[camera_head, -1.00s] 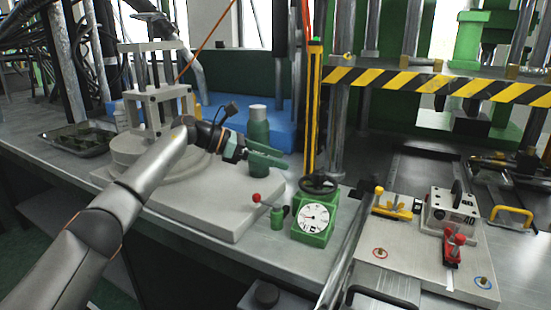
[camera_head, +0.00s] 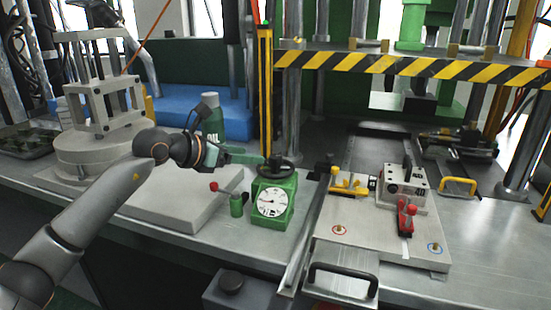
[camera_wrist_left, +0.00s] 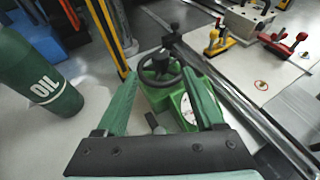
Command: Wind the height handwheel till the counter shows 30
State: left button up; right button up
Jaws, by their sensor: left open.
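The black handwheel (camera_head: 277,167) sits on top of a green box (camera_head: 272,222) with a round white dial (camera_head: 272,202) on its front. The dial's reading is too small to tell. My left gripper (camera_head: 258,160) reaches in from the left, just beside the wheel. In the left wrist view, the handwheel (camera_wrist_left: 159,68) shows ahead between the tips of my open, empty green fingers (camera_wrist_left: 160,78). The dial (camera_wrist_left: 187,108) is partly hidden behind the right finger there. I cannot tell whether a finger touches the wheel. My right gripper is not in view.
A green OIL bottle (camera_head: 211,122) stands behind my left gripper; it also shows in the wrist view (camera_wrist_left: 40,80). A small red-knobbed lever (camera_head: 214,187) is left of the green box. A yellow-black post (camera_head: 265,90) rises behind. A mould plate (camera_head: 340,250) lies to the right.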

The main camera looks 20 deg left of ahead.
aim_at(271, 157)
pick_arm(q)
jog(key=x, duration=1)
jog(key=shift+w+d+f, duration=0.15)
jog(key=shift+w+d, duration=0.05)
jog(key=shift+w, duration=0.1)
jog(key=shift+c, duration=0.2)
grip_shut()
